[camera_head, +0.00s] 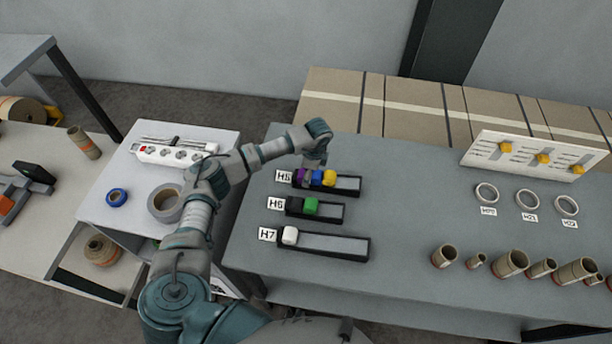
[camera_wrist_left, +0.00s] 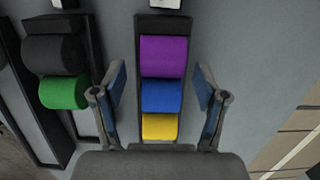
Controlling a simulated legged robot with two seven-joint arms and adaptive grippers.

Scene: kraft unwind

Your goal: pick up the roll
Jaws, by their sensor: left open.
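The H5 tray (camera_head: 347,185) is a black tray holding a purple roll (camera_head: 301,175), a blue roll (camera_head: 318,177) and a yellow roll (camera_head: 330,178) in a row. In the left wrist view, the purple roll (camera_wrist_left: 164,55), blue roll (camera_wrist_left: 162,96) and yellow roll (camera_wrist_left: 160,127) lie between the fingers. My left gripper (camera_head: 314,163) is open above this tray, and its fingers (camera_wrist_left: 160,75) are apart on either side of the row, holding nothing. My right gripper is in neither view.
The H6 tray (camera_head: 330,213) holds a dark roll and a green roll (camera_head: 311,205). The H7 tray (camera_head: 335,244) holds a white roll (camera_head: 290,235). Several cardboard tubes (camera_head: 512,263) and white rings (camera_head: 527,198) stand at the right. The table's middle is clear.

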